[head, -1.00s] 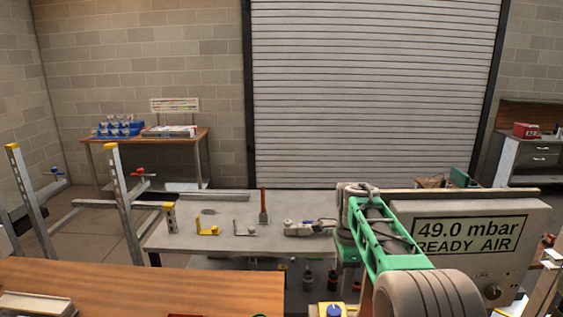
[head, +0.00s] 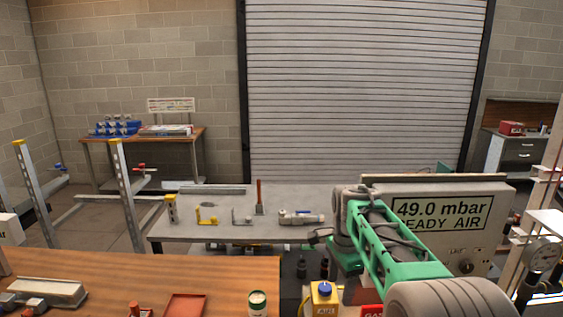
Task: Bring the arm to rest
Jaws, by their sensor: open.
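My arm (head: 403,258), with green links and grey joints, reaches from the bottom right toward the middle of the head view. Its far grey joint (head: 350,203) stands in front of the right end of the grey workbench. I cannot make out my gripper's fingers; they are out of sight or hidden behind the arm. I see nothing held.
A pressure display (head: 455,215) reading 49.0 mbar is behind the arm, close on the right. A grey workbench (head: 225,226) with several tools is ahead. A wooden bench (head: 130,275) fills the lower left. A yellow box (head: 325,297) stands near the arm.

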